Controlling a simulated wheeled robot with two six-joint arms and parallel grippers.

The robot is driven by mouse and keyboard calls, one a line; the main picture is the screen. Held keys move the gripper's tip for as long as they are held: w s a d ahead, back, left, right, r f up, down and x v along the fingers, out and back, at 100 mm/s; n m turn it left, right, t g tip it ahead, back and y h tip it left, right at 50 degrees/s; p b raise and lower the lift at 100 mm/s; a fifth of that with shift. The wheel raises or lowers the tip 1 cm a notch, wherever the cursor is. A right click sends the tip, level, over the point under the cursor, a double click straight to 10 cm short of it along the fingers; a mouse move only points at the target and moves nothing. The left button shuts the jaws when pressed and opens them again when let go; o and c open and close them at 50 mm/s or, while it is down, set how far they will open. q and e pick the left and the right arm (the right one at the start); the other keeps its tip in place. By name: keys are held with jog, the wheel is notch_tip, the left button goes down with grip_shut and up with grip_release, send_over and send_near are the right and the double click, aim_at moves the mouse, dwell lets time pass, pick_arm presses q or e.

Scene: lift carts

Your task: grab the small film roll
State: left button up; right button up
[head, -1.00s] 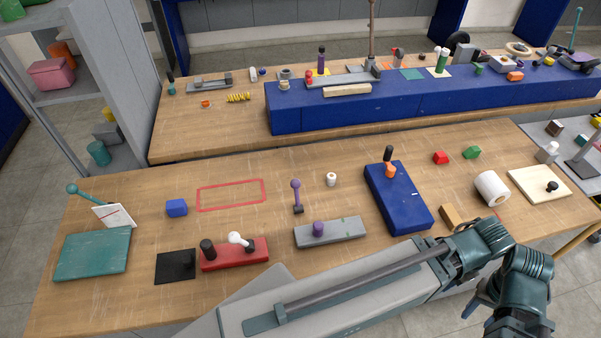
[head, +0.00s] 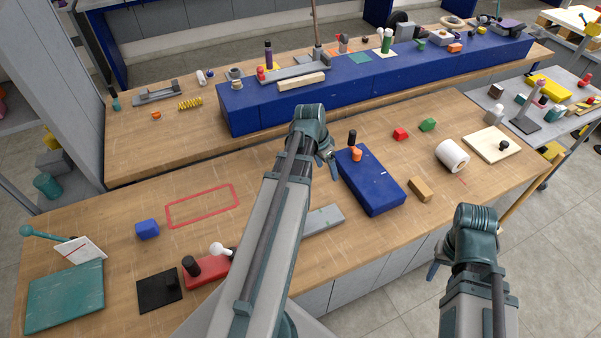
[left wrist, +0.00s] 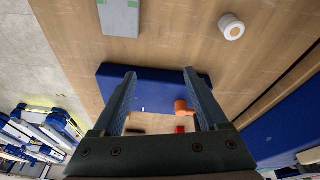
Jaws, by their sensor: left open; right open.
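The small film roll (left wrist: 231,27) is a short white roll with a tan core. It stands on the wooden table in the left wrist view, at the top right, beyond the fingertips and apart from them. In the head view it is hidden behind my left arm. My left gripper (head: 328,158) is open and empty; in the left wrist view its two fingers (left wrist: 160,73) stand spread over the blue block (left wrist: 150,85). My right gripper (head: 434,268) is low at the right of the head view, off the table's front edge, mostly hidden by its wrist.
A larger white roll (head: 453,155) lies to the right, beside a tan block (head: 420,189). A grey block (left wrist: 118,18) lies left of the small roll in the left wrist view.

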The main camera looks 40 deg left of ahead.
pick_arm(q)
jog(key=s+a+t, duration=0.2)
jog(key=a, duration=1.1)
jog(key=shift+n, duration=0.3)
jog(key=b+x, duration=0.7)
jog(key=shift+f+b, duration=0.3)
jog(key=shift+b, duration=0.1)
jog(key=shift+w+f, duration=0.2)
jog(key=shift+r, duration=0.1)
jog(key=b+x, duration=0.4)
jog(key=b, duration=0.1)
jog(key=shift+s+a+f, duration=0.2)
jog(key=shift+a+f, duration=0.05)
jog(key=shift+f, duration=0.25)
jog(key=shift+w+f, duration=0.15)
jog(key=shift+f, duration=0.1)
jog(key=shift+r, duration=0.1)
